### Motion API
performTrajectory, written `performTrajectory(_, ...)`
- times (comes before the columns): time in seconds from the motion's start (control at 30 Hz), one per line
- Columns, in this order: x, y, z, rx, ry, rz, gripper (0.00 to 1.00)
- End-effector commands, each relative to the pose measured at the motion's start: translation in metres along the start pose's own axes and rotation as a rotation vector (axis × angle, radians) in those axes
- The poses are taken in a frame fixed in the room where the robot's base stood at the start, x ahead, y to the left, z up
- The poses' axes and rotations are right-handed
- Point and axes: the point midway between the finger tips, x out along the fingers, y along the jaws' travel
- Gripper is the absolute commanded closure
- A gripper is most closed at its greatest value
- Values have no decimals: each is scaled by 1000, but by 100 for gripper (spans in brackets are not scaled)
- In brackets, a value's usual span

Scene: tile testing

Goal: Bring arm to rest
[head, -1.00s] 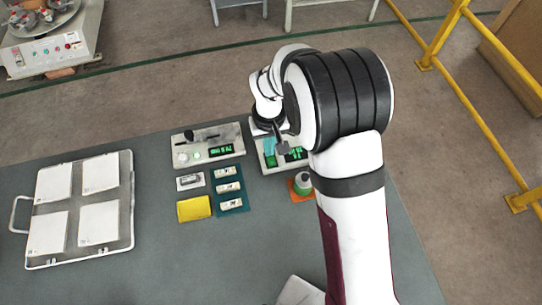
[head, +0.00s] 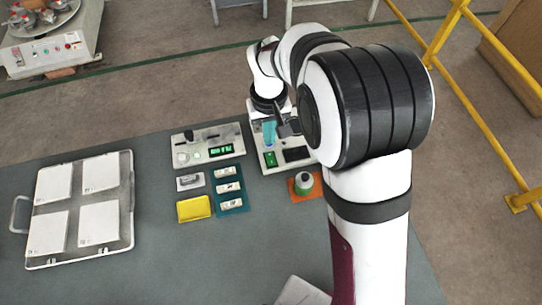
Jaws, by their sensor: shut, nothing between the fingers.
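My white arm with black bands comes up from the bottom right of the head view and bends over the right part of the table. My gripper (head: 287,129) is a small dark shape below the wrist, partly hidden by the large black-banded joint. It is shut and empty. It is above or in front of the right-hand instrument (head: 262,167), which has a blue-green upright part (head: 269,134), a green panel and a dark screen. I cannot tell how high the gripper is above it.
A second instrument (head: 207,160) with a green display stands left of it. In front lie a yellow block (head: 194,208), a teal holder (head: 231,206) with small pieces, and a green-and-white bottle (head: 303,183) on an orange mat. A tray (head: 76,257) holds several white tiles at left.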

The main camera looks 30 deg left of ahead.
Motion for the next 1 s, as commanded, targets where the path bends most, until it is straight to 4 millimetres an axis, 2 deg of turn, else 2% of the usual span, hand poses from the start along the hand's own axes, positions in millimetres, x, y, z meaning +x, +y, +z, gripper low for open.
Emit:
performTrajectory(0.13, -6, 0, 0, 0, 0, 0, 100)
performTrajectory(0.47, -6, 0, 0, -1, 0, 0, 100)
performTrajectory(0.57, -16, 11, 7, 43, 2, -4, 100)
performTrajectory(0.67, -55, 54, 47, 233, 5, -22, 100)
performTrajectory(0.73, -88, 87, 101, 444, 2, -45, 100)
performTrajectory(0.77, -99, 97, 128, 543, 2, -57, 100)
performTrajectory(0.8, -112, 105, 164, 672, 2, -74, 100)
performTrajectory(0.9, -124, 103, 240, 954, 2, -117, 100)
performTrajectory(1.0, -122, 88, 285, 1149, 4, -149, 100)
